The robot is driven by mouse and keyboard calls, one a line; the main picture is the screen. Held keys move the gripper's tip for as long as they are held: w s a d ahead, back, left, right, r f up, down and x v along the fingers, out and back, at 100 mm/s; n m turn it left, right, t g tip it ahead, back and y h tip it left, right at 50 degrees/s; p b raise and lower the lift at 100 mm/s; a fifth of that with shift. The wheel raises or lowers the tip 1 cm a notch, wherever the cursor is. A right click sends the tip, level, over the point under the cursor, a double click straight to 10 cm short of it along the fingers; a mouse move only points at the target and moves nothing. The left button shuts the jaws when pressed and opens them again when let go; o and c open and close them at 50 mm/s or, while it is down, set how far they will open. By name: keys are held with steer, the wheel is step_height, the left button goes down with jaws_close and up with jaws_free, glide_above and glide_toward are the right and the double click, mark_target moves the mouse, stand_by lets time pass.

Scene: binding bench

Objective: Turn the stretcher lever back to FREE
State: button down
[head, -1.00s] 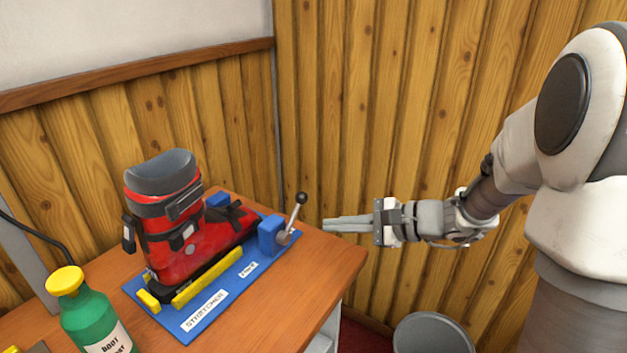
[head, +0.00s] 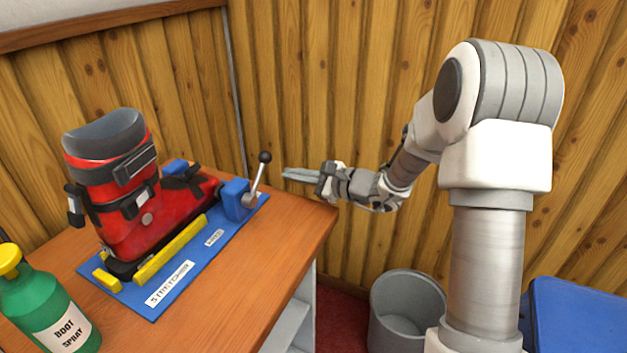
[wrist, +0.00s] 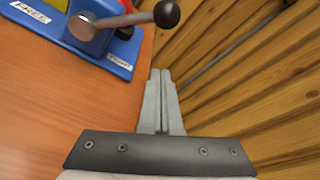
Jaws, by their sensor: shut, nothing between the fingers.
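The stretcher lever (head: 257,178) is a metal rod with a dark ball knob, rising from a blue block (head: 235,197) at the right end of the blue stretcher base (head: 180,298). It leans slightly right in the head view. In the wrist view the lever (wrist: 120,20) lies across the top, its dark knob (wrist: 166,12) just beyond my fingertips. A FREE label (wrist: 30,11) shows at upper left there; another label (wrist: 118,57) is hard to read. My gripper (head: 285,174) is shut and empty, right of the knob and apart from it in the head view.
A red ski boot (head: 150,215) stands on the stretcher. A green boot spray bottle (head: 45,310) is at the left front. A bin (head: 400,315) and a blue box (head: 580,315) stand right of the bench (head: 250,275). The wood-panelled wall (head: 320,80) is behind.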

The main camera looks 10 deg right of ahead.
mark_target(258, 176)
steer(key=a+r, duration=0.2)
steer(key=r, duration=0.1)
steer(key=shift+s+a, duration=0.2)
steer(key=shift+s, duration=0.15)
steer(key=shift+b, duration=0.35)
steer(key=shift+s+r, duration=0.15)
steer(key=shift+r, duration=0.05)
